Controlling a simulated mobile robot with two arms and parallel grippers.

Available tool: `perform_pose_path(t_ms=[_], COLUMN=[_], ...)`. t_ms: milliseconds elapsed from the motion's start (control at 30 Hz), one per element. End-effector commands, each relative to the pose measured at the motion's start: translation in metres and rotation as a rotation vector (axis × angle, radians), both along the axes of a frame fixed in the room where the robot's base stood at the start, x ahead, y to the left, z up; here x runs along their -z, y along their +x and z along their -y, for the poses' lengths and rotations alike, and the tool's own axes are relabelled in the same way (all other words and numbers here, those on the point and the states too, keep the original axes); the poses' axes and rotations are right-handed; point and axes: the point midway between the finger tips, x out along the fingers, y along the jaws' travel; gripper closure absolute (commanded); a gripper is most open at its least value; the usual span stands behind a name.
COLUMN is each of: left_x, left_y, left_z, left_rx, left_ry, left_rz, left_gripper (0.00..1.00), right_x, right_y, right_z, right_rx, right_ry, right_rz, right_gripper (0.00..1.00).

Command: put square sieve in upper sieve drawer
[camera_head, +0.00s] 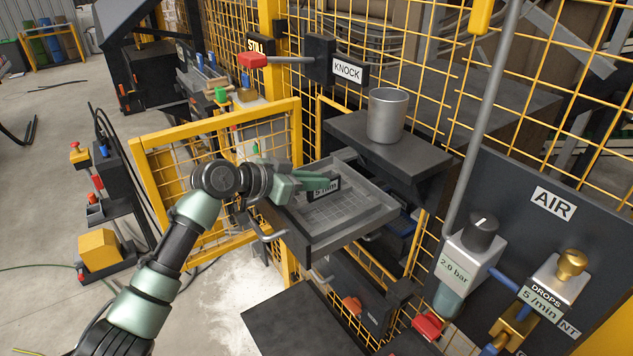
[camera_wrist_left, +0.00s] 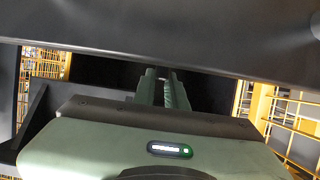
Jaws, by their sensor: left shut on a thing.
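The square sieve (camera_head: 345,212), with grey mesh and a "5 mm" tag, shows within the rim of the pulled-out upper sieve drawer (camera_head: 338,238) in the head view. Whether it rests fully on the drawer floor I cannot tell. My left gripper (camera_head: 326,183) is over the drawer's left side, shut on the sieve at its tagged edge; the fingers and tag hide the exact grip. In the left wrist view the closed fingers (camera_wrist_left: 165,90) reach under a large dark surface, and the sieve is not clear there. My right gripper is not in view.
A dark shelf (camera_head: 360,142) with a metal cup (camera_head: 387,116) stands just behind the drawer. An open yellow mesh gate (camera_head: 190,205) is at left. A lower drawer handle (camera_head: 322,276) is beneath. The air panel (camera_head: 552,200) with knobs is at right.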

Motion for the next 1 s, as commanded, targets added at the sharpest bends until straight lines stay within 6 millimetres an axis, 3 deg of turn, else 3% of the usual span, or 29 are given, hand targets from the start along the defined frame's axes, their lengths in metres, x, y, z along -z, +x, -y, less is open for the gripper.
perform_pose_path(t_ms=[33,67,100,133,533,1000], left_x=[0.002,0.003,0.002,0.002,-0.002,-0.034], left_y=[0.000,0.000,0.000,0.000,-0.001,-0.048], left_z=[0.000,0.000,0.000,0.000,-0.002,-0.072], left_rx=[-0.001,0.000,0.000,0.000,-0.001,-0.001], left_ry=[-0.002,0.001,0.001,0.001,0.000,0.002], left_rz=[0.002,-0.001,-0.001,-0.001,0.000,0.002], left_gripper=[1.00,0.82,0.71,0.66,0.66,0.66], right_x=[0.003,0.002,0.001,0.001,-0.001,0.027], right_y=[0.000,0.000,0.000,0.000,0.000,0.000], right_z=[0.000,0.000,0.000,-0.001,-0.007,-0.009], right_rx=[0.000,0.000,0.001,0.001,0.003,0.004], right_ry=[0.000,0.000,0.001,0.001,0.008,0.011], right_rz=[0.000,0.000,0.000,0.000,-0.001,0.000], right_gripper=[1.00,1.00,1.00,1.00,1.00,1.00])
